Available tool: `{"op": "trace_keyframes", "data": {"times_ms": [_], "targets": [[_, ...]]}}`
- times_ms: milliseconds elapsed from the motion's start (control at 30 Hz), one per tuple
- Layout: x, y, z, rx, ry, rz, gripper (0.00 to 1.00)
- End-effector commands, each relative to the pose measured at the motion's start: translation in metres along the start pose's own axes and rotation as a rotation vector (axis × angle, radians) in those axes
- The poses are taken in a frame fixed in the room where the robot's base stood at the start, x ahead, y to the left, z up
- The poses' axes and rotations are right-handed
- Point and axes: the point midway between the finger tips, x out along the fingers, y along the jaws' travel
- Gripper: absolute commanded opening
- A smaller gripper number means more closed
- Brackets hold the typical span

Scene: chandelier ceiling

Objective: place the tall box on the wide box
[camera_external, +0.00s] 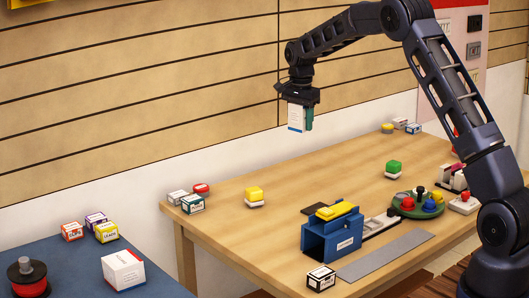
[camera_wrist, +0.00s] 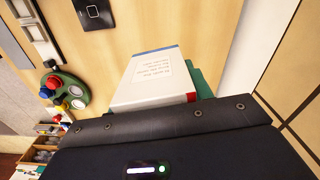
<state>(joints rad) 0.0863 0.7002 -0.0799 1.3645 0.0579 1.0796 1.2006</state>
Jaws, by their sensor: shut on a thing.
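My gripper (camera_external: 303,106) is shut on a tall white box (camera_external: 296,118), held upright in the air above the back of the wooden table. The wrist view shows this box (camera_wrist: 155,85) in the jaws, with printed text, a blue edge and a red mark. A teal-green piece (camera_external: 309,119) shows beside it; I cannot tell if it is a finger pad. A wide white box with red print (camera_external: 123,270) sits on the blue table at lower left, well away from my gripper. I cannot tell for sure whether this is the task's wide box.
Small boxes and a red item stand at the wooden table's left end. A yellow-topped block (camera_external: 254,196), a green-topped block (camera_external: 393,169), a blue vise (camera_external: 333,236) and a round button panel (camera_external: 417,204) stand on it. A spool (camera_external: 28,277) stands on the blue table (camera_external: 75,262).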

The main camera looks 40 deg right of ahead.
Motion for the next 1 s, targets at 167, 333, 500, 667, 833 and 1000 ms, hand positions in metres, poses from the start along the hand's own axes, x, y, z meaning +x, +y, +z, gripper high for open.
{"op": "trace_keyframes", "data": {"times_ms": [167, 333, 500, 667, 833, 1000], "targets": [[-0.003, -0.013, 0.027, -0.055, 0.000, -0.002, 0.26], [-0.009, -0.037, 0.088, -0.177, 0.000, -0.002, 0.26], [-0.016, -0.058, 0.160, -0.319, 0.000, -0.002, 0.26], [-0.023, -0.072, 0.229, -0.450, 0.000, -0.002, 0.26], [-0.030, -0.081, 0.303, -0.589, 0.000, -0.001, 0.26], [-0.037, -0.082, 0.377, -0.726, 0.000, -0.001, 0.26]]}}
